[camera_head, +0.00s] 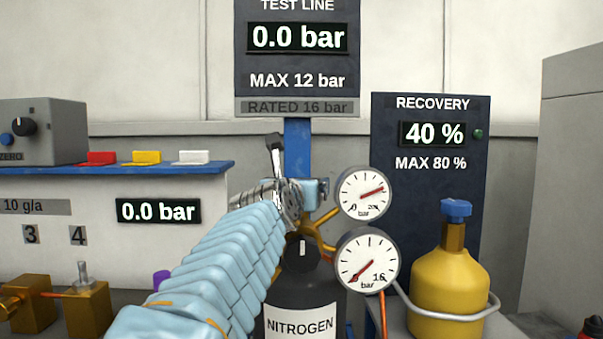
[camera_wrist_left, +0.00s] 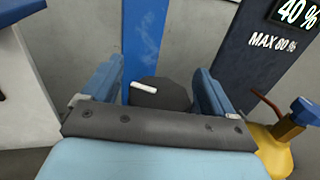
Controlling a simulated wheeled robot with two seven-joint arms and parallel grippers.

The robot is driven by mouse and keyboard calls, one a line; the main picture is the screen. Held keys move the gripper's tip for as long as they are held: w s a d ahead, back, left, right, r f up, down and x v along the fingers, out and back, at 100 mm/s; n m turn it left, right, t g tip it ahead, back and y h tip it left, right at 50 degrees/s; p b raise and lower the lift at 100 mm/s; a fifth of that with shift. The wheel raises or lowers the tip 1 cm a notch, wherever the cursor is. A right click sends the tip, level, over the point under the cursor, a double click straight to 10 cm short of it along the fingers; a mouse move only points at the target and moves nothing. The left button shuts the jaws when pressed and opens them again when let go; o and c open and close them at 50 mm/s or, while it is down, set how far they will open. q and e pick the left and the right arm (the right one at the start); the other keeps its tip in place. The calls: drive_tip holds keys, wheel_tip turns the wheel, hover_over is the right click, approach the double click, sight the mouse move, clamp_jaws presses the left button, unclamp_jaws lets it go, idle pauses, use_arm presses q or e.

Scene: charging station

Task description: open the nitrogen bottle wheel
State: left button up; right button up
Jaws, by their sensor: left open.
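The black nitrogen bottle (camera_head: 300,300) stands upright at the lower middle of the head view, with a white NITROGEN label. A dark round knob (camera_head: 302,253) with a white mark shows above its body. My left gripper (camera_head: 308,194) is above this knob, beside the upper gauge, and hides part of the fittings. In the left wrist view its two blue fingers are apart. A dark round part with a white bar (camera_wrist_left: 146,88) shows between them, apparently the same knob. I cannot tell whether the fingers touch it. My right gripper is out of view.
Two pressure gauges (camera_head: 363,193) (camera_head: 366,260) sit close to the right of the gripper. A yellow bottle (camera_head: 447,288) with a blue top stands farther right, behind a grey rail. A blue post (camera_head: 297,148) rises behind. A bench panel (camera_head: 90,235) lies left of my arm.

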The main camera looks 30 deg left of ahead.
use_arm(q)
wheel_tip(320, 180, up, 3)
drive_tip(key=shift+f, duration=0.2)
drive_tip(key=s+r, duration=0.1)
drive_tip(key=s+d+r, duration=0.1)
drive_tip(key=r, duration=0.1)
drive_tip(key=s+d+r, duration=0.1)
drive_tip(key=r, duration=0.1)
drive_tip(key=shift+s+d+r, duration=0.15)
drive_tip(key=shift+s+r, duration=0.05)
drive_tip(key=shift+s, duration=0.15)
drive_tip(key=s+d+r, duration=0.4)
drive_tip(key=s+d, duration=0.1)
drive_tip(key=s, duration=0.3)
drive_tip(key=shift+s+r, duration=0.2)
drive_tip(key=shift+r, duration=0.15)
drive_tip(key=shift+a, duration=0.1)
